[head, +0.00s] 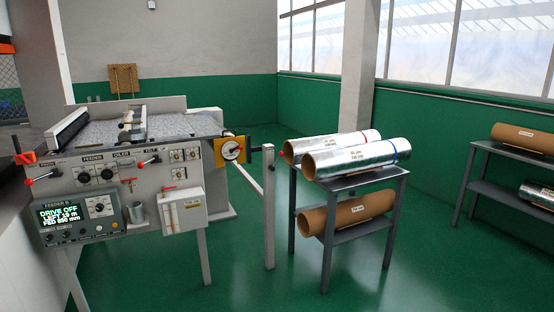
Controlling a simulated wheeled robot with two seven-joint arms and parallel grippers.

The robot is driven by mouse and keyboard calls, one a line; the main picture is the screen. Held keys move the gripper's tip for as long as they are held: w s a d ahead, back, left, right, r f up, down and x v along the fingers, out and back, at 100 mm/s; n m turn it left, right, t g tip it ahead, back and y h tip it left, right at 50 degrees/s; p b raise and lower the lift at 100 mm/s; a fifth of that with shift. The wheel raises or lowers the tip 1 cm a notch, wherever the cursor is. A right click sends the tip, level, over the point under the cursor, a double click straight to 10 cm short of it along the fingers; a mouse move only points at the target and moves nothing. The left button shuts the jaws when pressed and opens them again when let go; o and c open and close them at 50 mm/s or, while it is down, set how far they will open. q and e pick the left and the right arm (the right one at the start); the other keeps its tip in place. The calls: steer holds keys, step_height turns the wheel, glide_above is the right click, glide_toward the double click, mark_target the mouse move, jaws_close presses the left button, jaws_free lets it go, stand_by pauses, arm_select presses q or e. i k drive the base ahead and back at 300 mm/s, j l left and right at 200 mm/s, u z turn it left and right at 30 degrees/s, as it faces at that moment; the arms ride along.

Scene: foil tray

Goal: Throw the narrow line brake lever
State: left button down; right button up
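The feeder machine (120,152) stands at the left with a grey control panel. No lever on it is readably labelled as the narrow line brake. A red-handled lever (42,177) sticks out at the panel's left side, and a red-orange handle (25,158) stands above it at the corner. Neither gripper is in view.
A screen (64,214) reads "FEEDER B" and "DRIVE OFF". A grey rack (350,183) holds two foil rolls (357,157) on top and a brown roll (345,213) below. A white post (269,215) stands between machine and rack. Green floor (430,270) is clear at front right.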

mark_target(282, 154)
steer(key=u, duration=0.45)
steer(key=i+l+u, duration=0.1)
steer(key=u, duration=0.3)
steer(key=l+u, duration=0.2)
steer(key=u, duration=0.25)
steer(key=i+l+u, duration=0.2)
steer(key=l+u, duration=0.2)
steer(key=l, duration=0.45)
steer(key=l+u, duration=0.35)
steer(key=l, duration=0.5)
steer(key=l+u, duration=0.4)
steer(key=l, duration=0.5)
